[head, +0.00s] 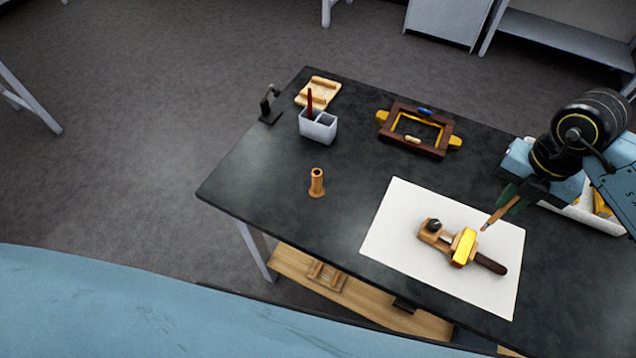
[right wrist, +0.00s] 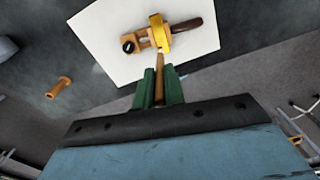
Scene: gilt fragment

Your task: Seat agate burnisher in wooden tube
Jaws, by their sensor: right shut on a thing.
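The wooden tube (head: 316,183) stands upright on the dark table, left of the white sheet; it also shows in the right wrist view (right wrist: 58,87). My right gripper (head: 512,199) is shut on a slim brown wooden tool, which I take for the agate burnisher (head: 495,217). The tool slants down to the left, its end near the gold piece on the sheet. In the right wrist view the tool (right wrist: 160,72) sits between the green fingers (right wrist: 160,88), which hide part of it. I cannot tell whether its tip touches anything. My left gripper is not in view.
On the white sheet (head: 390,235) lies a wooden clamp (head: 433,239) with a gold block (head: 464,247) and dark handle. Behind are a brown frame (head: 417,130), a grey cup (head: 318,127) with a red stick and a wooden rest (head: 318,91). Table around the tube is clear.

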